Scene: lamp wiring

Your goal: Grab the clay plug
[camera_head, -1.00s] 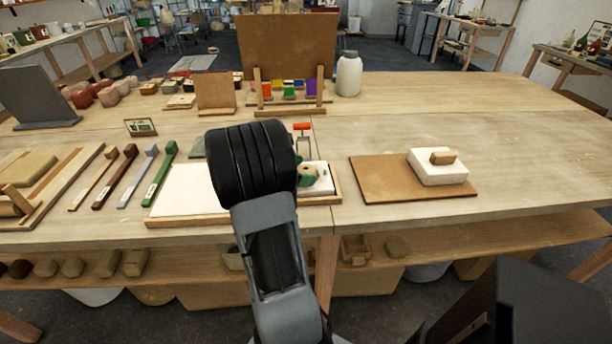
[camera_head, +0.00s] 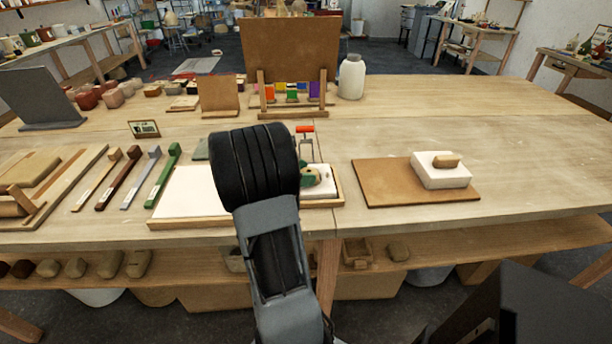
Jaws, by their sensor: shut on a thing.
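A small tan block, which may be the clay plug (camera_head: 446,161), lies on top of a white block (camera_head: 441,175) on a brown board (camera_head: 400,192), right of centre. My arm comes up from the bottom middle, and its black wrist reaches over the shallow wooden tray on the table. The jaws of my gripper are hidden behind the wrist, so I cannot see what is between them.
Tools with wooden, brown, grey and green handles (camera_head: 166,176) lie left of the tray (camera_head: 190,222). An upright brown board (camera_head: 290,50) with coloured tiles and a white jar (camera_head: 351,77) stand at the back.

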